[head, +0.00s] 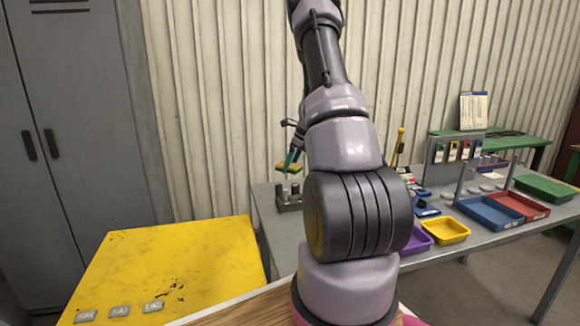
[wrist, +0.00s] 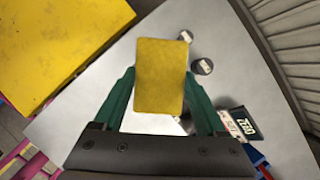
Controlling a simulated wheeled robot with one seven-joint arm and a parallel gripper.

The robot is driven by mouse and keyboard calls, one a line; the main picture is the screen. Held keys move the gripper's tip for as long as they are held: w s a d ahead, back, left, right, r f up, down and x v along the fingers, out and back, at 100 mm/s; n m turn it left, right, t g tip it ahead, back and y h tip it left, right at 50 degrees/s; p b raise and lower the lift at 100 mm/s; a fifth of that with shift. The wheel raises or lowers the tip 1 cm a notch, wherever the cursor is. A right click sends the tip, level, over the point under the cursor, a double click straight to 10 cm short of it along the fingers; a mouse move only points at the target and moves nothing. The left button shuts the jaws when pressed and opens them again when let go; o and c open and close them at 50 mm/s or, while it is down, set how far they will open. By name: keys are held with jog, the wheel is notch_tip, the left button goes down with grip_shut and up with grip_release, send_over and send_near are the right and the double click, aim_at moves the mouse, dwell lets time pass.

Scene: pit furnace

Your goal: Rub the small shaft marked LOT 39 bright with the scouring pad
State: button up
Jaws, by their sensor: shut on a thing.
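My gripper (wrist: 160,88) has green fingers and is shut on the yellow scouring pad (wrist: 160,75), above the grey bench (wrist: 108,70). In the head view the pad (head: 289,167) is a thin strip at my gripper (head: 293,158), above a dark block (head: 289,203) with short upright shafts. It is apart from the block. In the wrist view two round shaft ends with pale labels, one (wrist: 185,36) at the pad's upper right and one (wrist: 203,66) beside it, show. Another partly shows below the pad. The labels are too small to read, so I cannot tell which is LOT 39.
A yellow table (head: 170,265) with several small metal tags stands at left. Purple (head: 417,240), yellow (head: 446,231), blue (head: 489,214) and red (head: 519,206) trays lie on the bench at right. A box marked ZERO (wrist: 243,124) is near my gripper. My arm hides the bench's middle.

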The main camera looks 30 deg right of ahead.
dwell(0.3)
jog(key=shift+a+f, duration=0.8)
jog(key=shift+f, duration=0.25)
jog(key=shift+r, duration=0.1)
